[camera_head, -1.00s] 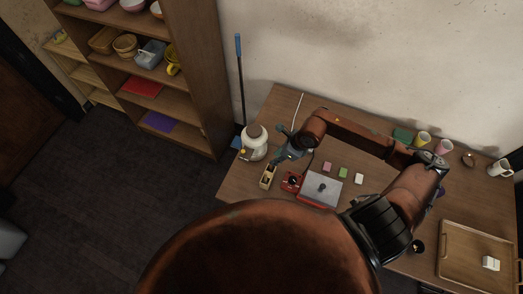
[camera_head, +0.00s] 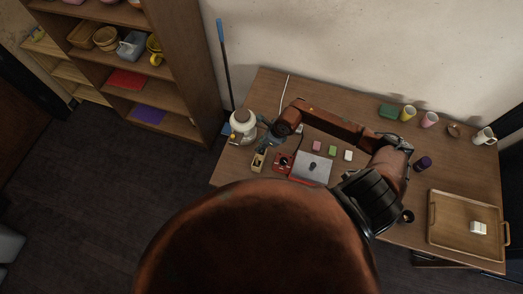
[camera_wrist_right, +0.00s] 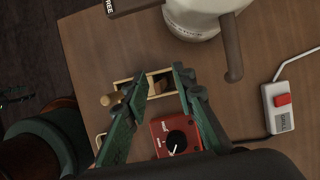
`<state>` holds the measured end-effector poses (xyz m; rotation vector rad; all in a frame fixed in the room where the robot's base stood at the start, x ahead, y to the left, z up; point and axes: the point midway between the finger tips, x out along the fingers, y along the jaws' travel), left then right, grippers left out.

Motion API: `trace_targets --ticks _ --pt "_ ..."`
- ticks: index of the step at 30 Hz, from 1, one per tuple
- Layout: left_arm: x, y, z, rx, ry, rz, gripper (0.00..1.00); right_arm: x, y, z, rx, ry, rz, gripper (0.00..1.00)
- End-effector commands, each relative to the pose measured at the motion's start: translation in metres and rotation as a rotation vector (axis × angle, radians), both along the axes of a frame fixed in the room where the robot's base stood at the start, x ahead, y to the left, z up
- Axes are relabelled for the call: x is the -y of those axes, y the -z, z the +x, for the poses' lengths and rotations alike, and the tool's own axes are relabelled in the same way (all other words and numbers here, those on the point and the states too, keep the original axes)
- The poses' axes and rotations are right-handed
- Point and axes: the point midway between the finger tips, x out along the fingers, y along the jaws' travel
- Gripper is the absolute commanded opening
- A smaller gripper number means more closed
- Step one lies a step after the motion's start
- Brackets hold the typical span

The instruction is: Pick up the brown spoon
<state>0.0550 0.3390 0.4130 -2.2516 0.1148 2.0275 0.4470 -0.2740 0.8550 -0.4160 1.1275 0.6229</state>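I cannot pick out a brown spoon for certain. In the wrist view a brown rod-like piece (camera_wrist_right: 232,50) stands out beside the white jar (camera_wrist_right: 195,18); its lower end is rounded. A small tan wooden box (camera_wrist_right: 123,83) holds a dark brown piece and has a wooden knob at its left. My right gripper (camera_wrist_right: 161,84) is open and empty, its green fingertips apart above this box; I cannot tell the height. In the head view my right gripper (camera_head: 264,138) is between the white jar (camera_head: 243,123) and the wooden box (camera_head: 259,161). My left gripper is not in view.
A red box with a dial (camera_wrist_right: 160,128) lies beside the wooden box. A grey switch with a red button (camera_wrist_right: 283,100) and cable lies right. Small coloured blocks (camera_head: 332,150), cups (camera_head: 408,113) and a wooden tray (camera_head: 450,250) share the table. A shelf (camera_head: 190,60) stands left.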

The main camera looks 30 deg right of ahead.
Motion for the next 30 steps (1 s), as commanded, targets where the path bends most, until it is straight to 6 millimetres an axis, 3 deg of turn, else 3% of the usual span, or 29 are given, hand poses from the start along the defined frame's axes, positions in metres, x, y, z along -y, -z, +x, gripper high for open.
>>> trace_targets --ticks 10,20,23,30 --pt "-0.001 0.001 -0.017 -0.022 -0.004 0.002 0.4 0.001 0.0 -0.001 0.0 0.001 0.0 0.0" --pt "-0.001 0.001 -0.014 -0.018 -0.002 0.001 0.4 0.001 -0.001 0.0 0.0 0.001 0.0 0.0" --pt "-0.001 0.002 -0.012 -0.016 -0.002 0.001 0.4 0.001 -0.009 0.0 0.003 0.0 0.0 0.0" --pt "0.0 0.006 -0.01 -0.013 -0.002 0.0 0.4 0.001 -0.054 0.0 0.003 -0.002 -0.002 0.0"
